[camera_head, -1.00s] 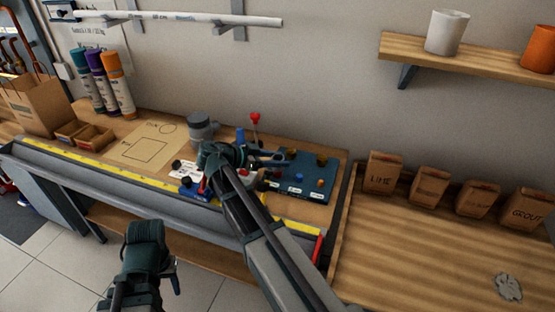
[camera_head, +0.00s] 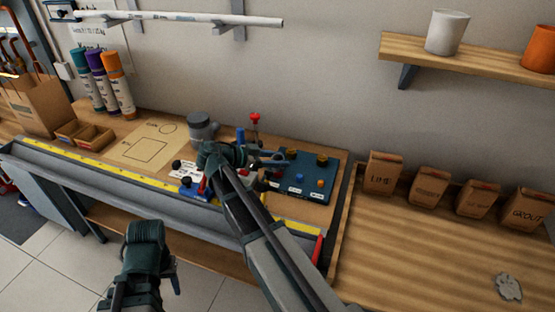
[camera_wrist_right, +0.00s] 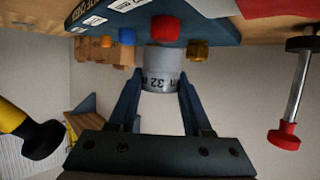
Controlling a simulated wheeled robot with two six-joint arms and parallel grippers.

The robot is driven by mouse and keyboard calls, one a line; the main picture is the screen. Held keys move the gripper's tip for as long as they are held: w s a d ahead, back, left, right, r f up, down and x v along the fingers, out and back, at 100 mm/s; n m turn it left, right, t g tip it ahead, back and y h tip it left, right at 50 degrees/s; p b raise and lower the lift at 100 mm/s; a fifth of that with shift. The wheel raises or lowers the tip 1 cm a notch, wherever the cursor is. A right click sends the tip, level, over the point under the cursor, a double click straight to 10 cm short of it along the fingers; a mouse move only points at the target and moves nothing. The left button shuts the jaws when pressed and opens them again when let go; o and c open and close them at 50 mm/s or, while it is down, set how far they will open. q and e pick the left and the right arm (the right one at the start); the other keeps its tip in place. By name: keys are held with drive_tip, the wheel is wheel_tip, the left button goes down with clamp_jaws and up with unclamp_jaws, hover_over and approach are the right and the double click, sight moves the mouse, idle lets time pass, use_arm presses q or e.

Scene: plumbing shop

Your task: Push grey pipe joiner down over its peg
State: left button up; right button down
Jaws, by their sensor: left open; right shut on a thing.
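The grey pipe joiner (camera_wrist_right: 163,72), printed with "32", is between the two fingers of my right gripper (camera_wrist_right: 158,78) in the right wrist view. My right gripper is shut on it, next to the blue peg board (camera_wrist_right: 215,30). The joiner's far end is close to the board behind a red-capped peg (camera_wrist_right: 165,28); I cannot tell how far it sits over its own peg. In the head view my right gripper (camera_head: 272,160) is over the left part of the board (camera_head: 305,178), and the joiner cannot be made out. My left gripper (camera_head: 172,272) is open and empty, low in front of the bench.
Blue (camera_wrist_right: 127,36), orange and brass pegs stand near the joiner. A red-knobbed lever (camera_head: 255,120) and a grey pot (camera_head: 200,127) stand behind my right arm. A yellow rule (camera_head: 95,172) runs along the bench front. Paper bags (camera_head: 383,173) stand right.

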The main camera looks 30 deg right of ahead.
drive_tip(key=shift+f, duration=0.2)
drive_tip(key=shift+f+b, duration=0.5)
drive_tip(key=shift+b, duration=0.2)
drive_tip(key=shift+c, duration=1.3)
unclamp_jaws()
drive_tip(key=shift+r, duration=0.1)
drive_tip(key=p+v, duration=0.5)
drive_tip(key=v, duration=0.7)
drive_tip(key=shift+a+r, duration=0.2)
drive_tip(key=shift+a, duration=0.05)
drive_tip(key=shift+a+r, duration=0.15)
drive_tip(key=shift+a, duration=0.45)
drive_tip(key=shift+p, duration=0.3)
